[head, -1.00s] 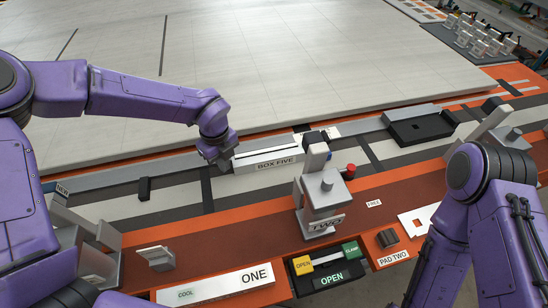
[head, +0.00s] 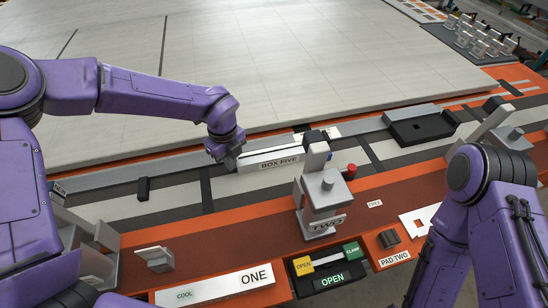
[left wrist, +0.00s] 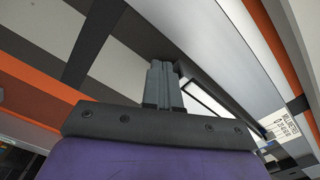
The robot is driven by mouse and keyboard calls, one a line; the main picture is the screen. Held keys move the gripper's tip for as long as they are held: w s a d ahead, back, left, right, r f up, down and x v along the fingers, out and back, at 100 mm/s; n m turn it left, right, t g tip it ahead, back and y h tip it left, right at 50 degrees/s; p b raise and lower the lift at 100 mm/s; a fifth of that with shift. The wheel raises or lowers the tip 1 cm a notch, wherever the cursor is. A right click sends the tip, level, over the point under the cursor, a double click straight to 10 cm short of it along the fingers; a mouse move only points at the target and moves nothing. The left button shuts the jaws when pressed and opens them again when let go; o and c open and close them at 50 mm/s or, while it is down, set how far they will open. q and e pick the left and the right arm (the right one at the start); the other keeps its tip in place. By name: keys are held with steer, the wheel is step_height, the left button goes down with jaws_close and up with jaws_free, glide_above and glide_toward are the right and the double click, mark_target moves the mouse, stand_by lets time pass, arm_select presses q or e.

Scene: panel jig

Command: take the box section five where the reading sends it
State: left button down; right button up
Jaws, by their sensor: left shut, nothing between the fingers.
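The box section five (head: 268,166), a pale bar labelled BOX FIVE, lies along the grey rail beside the big white panel. My left gripper (head: 230,165) is shut and empty at the bar's left end, seeming to touch it. In the left wrist view the closed fingers (left wrist: 163,86) point at a dark-edged white piece, likely the bar's end; contact is not clear there. Plate ONE (head: 215,288) shows a small green COOL. The clamp block TWO (head: 322,205) stands right of the bar's near side. My right gripper is out of view.
A black tray (head: 420,130) sits farther right along the rail. A red button (head: 349,171) is behind TWO. A switch box (head: 325,268) reads OPEN in front. PAD TWO (head: 394,260) and a FREE label (head: 374,203) lie on the brown bench. The white panel (head: 270,70) fills the back.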

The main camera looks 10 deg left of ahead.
arm_select(q)
steer(key=shift+w+d, duration=0.1)
steer(key=shift+d, duration=0.15)
steer(key=shift+a, duration=0.1)
steer(key=shift+s+a+p, duration=0.3)
steer(key=shift+s+a, duration=0.15)
steer(key=shift+a, duration=0.4)
step_height(320, 180, up, 8)
steer(key=p, duration=0.6)
